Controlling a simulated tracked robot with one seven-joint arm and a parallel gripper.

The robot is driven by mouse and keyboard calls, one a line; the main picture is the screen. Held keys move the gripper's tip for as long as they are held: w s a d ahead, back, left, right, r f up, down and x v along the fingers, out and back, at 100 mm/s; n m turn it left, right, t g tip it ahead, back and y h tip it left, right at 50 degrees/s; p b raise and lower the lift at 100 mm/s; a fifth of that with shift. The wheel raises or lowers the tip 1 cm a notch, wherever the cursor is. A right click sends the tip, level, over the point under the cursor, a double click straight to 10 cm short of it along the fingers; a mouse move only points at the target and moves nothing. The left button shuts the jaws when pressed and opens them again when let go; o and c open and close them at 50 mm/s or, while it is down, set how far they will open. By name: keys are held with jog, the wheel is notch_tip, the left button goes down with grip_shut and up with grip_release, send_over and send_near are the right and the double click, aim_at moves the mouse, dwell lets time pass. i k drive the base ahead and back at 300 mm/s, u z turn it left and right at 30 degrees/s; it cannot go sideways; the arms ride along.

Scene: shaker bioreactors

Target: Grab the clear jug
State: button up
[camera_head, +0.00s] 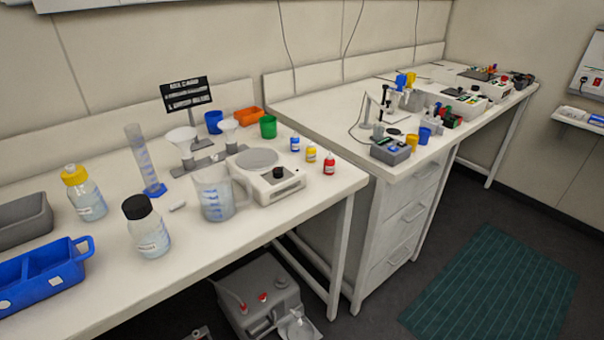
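The clear jug (214,194) stands upright on the white bench in the head camera view. It is see-through, with blue graduation marks on its wall and a handle on its right side. It stands just left of and in front of a white balance (268,184), and its handle side is close to the balance. I cannot tell whether it holds anything. My gripper is not in view.
A black-capped bottle (147,229) and a graduated cylinder (143,158) stand left of the jug. Two funnels in a stand (206,160) are behind it. A blue caddy (44,275) is at far left. Bench top (215,248) in front of the jug is clear.

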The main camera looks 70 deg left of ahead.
aim_at(226, 193)
jog(key=z, duration=0.05)
jog(key=i, duration=1.85)
jog(key=u, duration=2.35)
jog(key=i, duration=0.15)
jog(key=u, duration=1.85)
jog(key=i, duration=0.85)
jog(key=z, duration=0.05)
